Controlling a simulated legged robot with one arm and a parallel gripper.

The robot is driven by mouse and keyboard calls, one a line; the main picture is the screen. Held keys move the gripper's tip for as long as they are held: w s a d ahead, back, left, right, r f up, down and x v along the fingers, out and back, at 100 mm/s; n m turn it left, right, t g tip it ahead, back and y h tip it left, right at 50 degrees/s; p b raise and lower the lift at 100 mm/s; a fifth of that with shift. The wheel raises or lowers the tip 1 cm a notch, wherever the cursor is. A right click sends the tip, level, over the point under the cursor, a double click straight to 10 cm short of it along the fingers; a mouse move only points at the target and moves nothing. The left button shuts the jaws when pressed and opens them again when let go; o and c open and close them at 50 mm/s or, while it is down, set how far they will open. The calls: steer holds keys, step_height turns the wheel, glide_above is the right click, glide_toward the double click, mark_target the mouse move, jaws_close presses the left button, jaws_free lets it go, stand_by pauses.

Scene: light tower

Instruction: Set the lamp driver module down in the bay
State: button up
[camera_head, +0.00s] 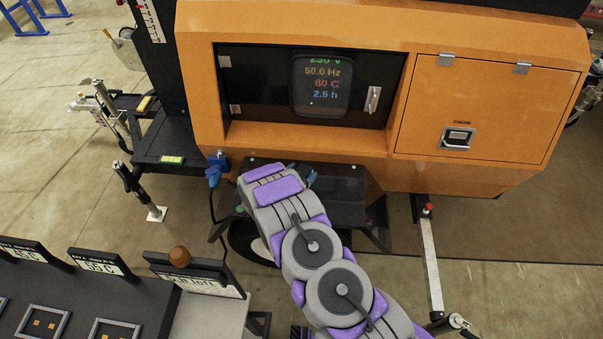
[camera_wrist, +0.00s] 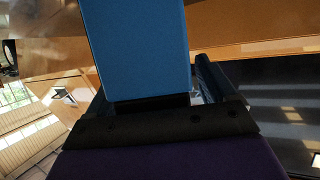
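A plain blue block, taken as the lamp driver module (camera_wrist: 140,50), fills the upper middle of the wrist view. It stands up from between the dark jaws of my gripper (camera_wrist: 155,110), which looks shut on it; one jaw shows along its right side. In the head view my gripper (camera_head: 298,177) is mostly hidden by my arm, with small blue parts showing beyond it. It is over a black shelf (camera_head: 345,190) below the orange cabinet. I cannot tell which place is the bay; square frames (camera_head: 42,324) lie on the dark bench at lower left.
The orange cabinet (camera_head: 400,165) has a dark display recess and a closed engine door (camera_head: 485,110). A blue plug (camera_head: 214,170) with a black cable hangs left of my gripper. Labelled stands (camera_head: 98,262) and a brown knob (camera_head: 180,256) are on the bench. A metal outrigger (camera_head: 430,255) stands right.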

steer(key=p+v, duration=0.1)
steer(key=v, duration=1.1)
steer(key=shift+r, duration=0.15)
